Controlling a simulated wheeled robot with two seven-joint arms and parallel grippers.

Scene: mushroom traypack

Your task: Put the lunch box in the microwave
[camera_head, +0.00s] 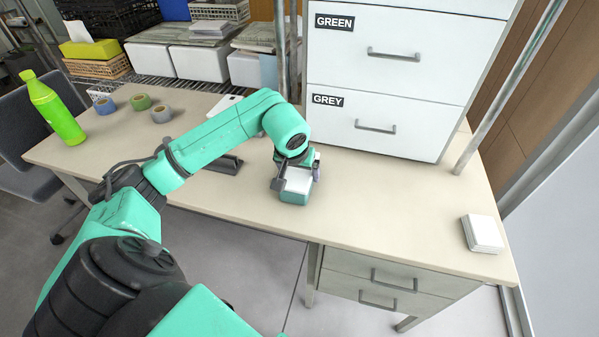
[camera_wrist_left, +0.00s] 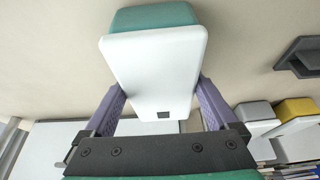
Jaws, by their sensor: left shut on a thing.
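The lunch box (camera_head: 297,184) is a small box with a teal body and a white lid, near the front middle of the desk (camera_head: 400,205). My left gripper (camera_head: 299,168) is over it from behind and shut on it. In the left wrist view the lunch box (camera_wrist_left: 158,65) sits between the two purple fingers of my left gripper (camera_wrist_left: 162,108), one on each side. I cannot tell whether the box touches the desk. No microwave shows, and my right gripper is not in view.
White drawers (camera_head: 385,55) labelled GREEN and GREY stand behind the box. A white stack (camera_head: 482,233) lies at the right. The desk between is clear; metal posts (camera_head: 507,85) rise behind.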

